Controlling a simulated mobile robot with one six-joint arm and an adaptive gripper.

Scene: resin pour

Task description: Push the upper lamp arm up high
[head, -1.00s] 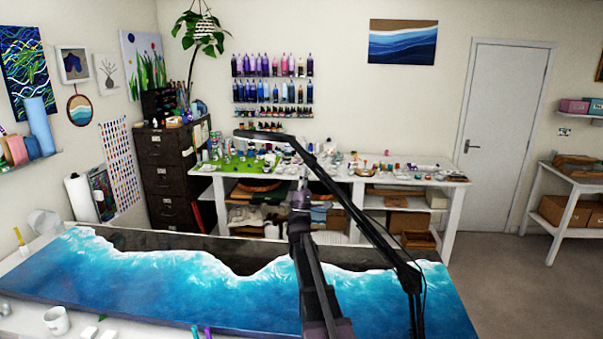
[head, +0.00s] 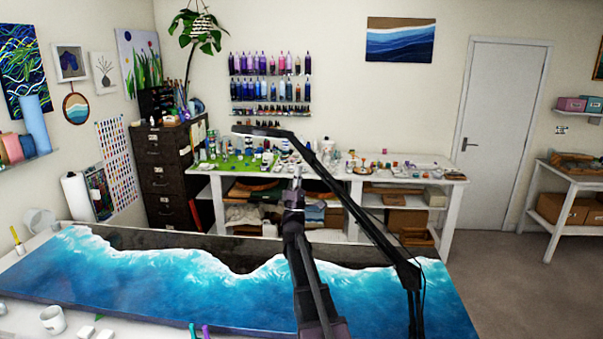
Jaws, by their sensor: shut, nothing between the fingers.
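The black desk lamp stands at the right of the blue resin table. Its upper arm (head: 348,204) slopes from an elbow joint at the lower right up to the upper left. The flat lamp head (head: 262,131) hangs at its far end, over the back bench in the picture. The lower lamp arm (head: 415,310) runs down out of the frame. My gripper (head: 297,176) is shut and empty, at the end of my dark arm, just left of and below the upper lamp arm in the picture. I cannot tell whether they touch.
The resin table (head: 190,290) fills the foreground, with a white cup (head: 53,320) and pens at its near edge. A cluttered white bench (head: 425,178) stands behind it. A dark filing cabinet (head: 165,172) is at the left. The floor (head: 520,275) at the right is clear.

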